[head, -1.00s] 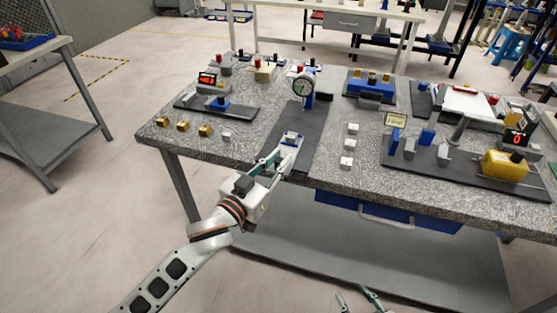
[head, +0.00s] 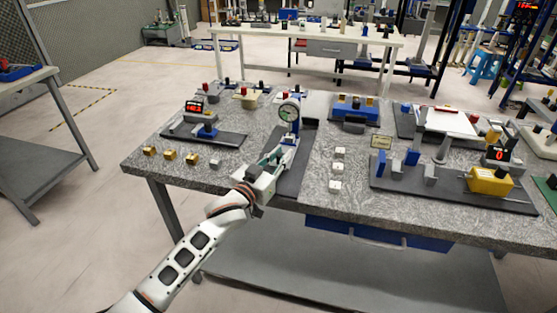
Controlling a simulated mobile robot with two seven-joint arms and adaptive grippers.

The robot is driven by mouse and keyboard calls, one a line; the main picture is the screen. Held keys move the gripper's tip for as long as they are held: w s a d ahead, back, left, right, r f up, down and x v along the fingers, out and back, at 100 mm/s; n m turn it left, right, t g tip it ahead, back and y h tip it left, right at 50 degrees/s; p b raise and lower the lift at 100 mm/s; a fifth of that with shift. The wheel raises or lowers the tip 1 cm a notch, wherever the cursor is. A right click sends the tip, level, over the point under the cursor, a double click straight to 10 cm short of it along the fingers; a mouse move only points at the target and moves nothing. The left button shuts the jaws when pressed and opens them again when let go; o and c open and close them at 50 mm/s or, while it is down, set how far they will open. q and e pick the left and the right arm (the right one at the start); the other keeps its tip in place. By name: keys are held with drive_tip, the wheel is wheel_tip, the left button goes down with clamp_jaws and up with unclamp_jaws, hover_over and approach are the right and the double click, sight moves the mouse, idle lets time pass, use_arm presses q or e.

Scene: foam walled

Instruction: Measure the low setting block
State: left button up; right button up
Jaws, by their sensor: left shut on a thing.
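A dial gauge (head: 288,112) with a round face stands on a blue post on a dark mat (head: 292,182) at the middle of the granite table. My left gripper (head: 280,154) reaches over the mat and is shut on a small pale block close below the dial. The block is mostly hidden by the fingers, and I cannot tell whether it touches the gauge or is the low setting block. Three pale blocks (head: 338,168) stand in a row to the right of the mat. My right gripper is not in view.
Brass blocks (head: 170,155) and a grey block (head: 215,163) lie left of the mat. A gauge with a red display (head: 194,107) stands behind them. A dark board (head: 452,185) with blue posts and a yellow box (head: 490,181) fills the right side.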

use_arm(q)
drive_tip(key=shift+w+r, duration=0.1)
drive_tip(key=o, duration=1)
drive_tip(key=shift+w, duration=0.1)
drive_tip(key=shift+c, duration=0.2)
drive_tip(key=v, duration=1.2)
